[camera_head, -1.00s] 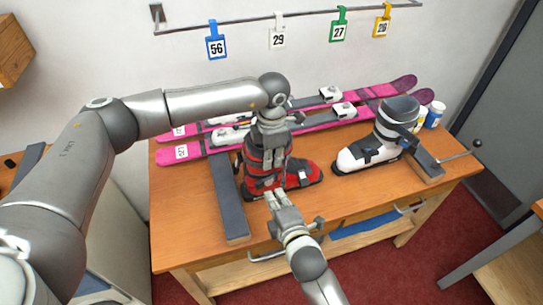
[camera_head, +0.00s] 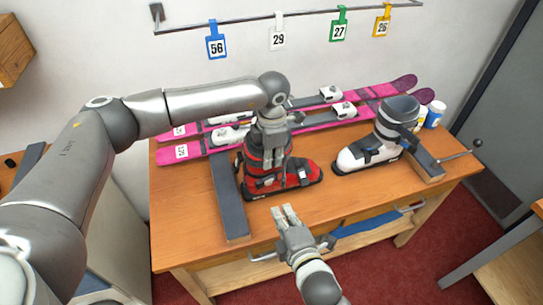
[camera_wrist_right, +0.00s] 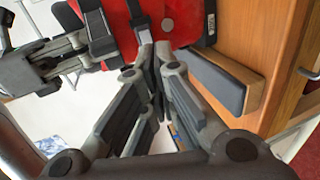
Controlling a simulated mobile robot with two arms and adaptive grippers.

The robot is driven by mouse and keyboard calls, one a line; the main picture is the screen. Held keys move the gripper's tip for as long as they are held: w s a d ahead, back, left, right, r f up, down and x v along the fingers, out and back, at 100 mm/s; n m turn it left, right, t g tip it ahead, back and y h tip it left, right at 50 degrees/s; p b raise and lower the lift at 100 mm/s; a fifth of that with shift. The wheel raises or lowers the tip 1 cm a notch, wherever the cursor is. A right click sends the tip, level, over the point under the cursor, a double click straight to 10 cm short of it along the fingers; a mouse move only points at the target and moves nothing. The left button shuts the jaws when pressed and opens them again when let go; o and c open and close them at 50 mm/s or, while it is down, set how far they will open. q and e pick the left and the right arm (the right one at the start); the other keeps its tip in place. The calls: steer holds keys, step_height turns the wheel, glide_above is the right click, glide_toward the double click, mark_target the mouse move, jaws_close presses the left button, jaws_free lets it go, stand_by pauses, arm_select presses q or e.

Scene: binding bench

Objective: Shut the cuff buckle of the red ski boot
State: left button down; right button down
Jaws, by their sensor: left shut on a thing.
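The red ski boot (camera_head: 308,188) stands upright on the wooden bench, toe to the right. My left gripper (camera_head: 275,153) comes down over its cuff from above and is shut on the boot; it covers much of the cuff. Grey buckle parts show on the boot's near side, but I cannot tell whether the cuff buckle is open. My right gripper (camera_head: 284,210) is in front of the boot, apart from it, near the bench's front edge. Its fingers are together with nothing visible between them. In the right wrist view the boot's red shell (camera_wrist_right: 111,43) is beyond the fingertips.
A dark padded rest (camera_head: 229,200) lies left of the boot. A white ski boot (camera_head: 350,158) stands to the right by another padded rest (camera_head: 428,166). Pink skis (camera_head: 185,151) lie behind. The bench front between the boots is clear.

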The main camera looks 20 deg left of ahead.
arm_select(q)
steer(key=shift+s+a+f, duration=0.1)
steer(key=shift+s+f, duration=0.1)
steer(key=shift+f, duration=0.1)
arm_select(e)
steer(key=v, duration=0.8)
